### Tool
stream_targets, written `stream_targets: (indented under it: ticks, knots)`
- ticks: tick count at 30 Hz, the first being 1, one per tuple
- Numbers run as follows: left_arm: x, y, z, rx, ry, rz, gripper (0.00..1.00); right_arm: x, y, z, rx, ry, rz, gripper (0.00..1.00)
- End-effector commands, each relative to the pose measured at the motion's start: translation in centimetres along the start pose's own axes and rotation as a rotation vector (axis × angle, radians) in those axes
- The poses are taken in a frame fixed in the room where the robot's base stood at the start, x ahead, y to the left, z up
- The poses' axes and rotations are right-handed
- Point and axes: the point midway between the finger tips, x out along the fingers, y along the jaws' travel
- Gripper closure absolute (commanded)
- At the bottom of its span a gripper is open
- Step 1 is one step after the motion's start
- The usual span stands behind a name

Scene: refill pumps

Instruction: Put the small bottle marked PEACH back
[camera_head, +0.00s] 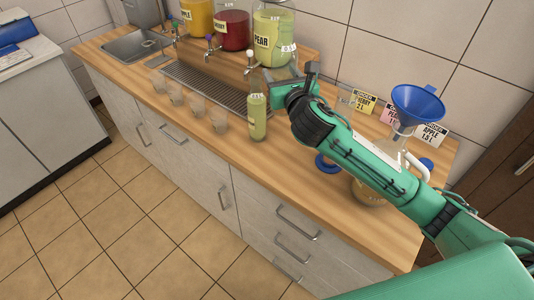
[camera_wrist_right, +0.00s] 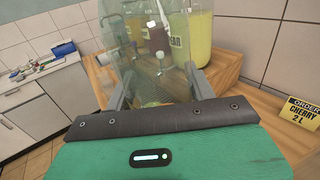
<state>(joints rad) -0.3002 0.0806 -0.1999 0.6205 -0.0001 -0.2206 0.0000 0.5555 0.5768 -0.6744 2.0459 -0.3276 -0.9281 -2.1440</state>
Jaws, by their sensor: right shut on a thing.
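A small clear bottle with pale green content (camera_head: 257,118) is upright at the counter's front edge, right of the small glasses. Its label is too small to read, so I cannot tell whether it says PEACH. My right gripper (camera_head: 271,76) is at its upper part. In the right wrist view, a clear glass wall (camera_wrist_right: 143,60) fills the space between the fingers of my right gripper (camera_wrist_right: 152,88), which is shut on it. I cannot tell whether the bottle's base touches the counter. My left gripper is not in view.
Dispensers of apple (camera_head: 197,18), cherry (camera_head: 233,30) and pear (camera_head: 272,38) stand along the wall behind a drip grate (camera_head: 205,86). Several small glasses (camera_head: 174,97) line the front edge. Order cards (camera_head: 362,101), a blue funnel (camera_head: 418,103) and a jug (camera_head: 368,192) are at right.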

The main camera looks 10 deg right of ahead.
Motion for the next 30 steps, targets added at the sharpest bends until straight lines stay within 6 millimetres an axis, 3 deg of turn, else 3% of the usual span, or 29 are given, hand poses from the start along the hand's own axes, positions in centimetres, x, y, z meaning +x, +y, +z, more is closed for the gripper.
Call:
stream_targets:
  ticks: [15, 19, 25, 30]
  knots:
    - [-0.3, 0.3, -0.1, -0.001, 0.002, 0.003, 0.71, -0.1, 0.0, -12.3, 0.002, 0.005, -0.002, 0.94]
    - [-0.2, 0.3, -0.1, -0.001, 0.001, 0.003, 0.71, -0.1, 0.0, -14.3, 0.002, 0.003, -0.001, 0.94]
    - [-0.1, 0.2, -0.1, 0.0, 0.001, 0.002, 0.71, 0.0, 0.1, -15.7, 0.002, 0.001, 0.0, 0.94]
    - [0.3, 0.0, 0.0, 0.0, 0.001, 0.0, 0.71, -0.1, 0.0, -18.5, 0.003, 0.003, -0.001, 0.94]
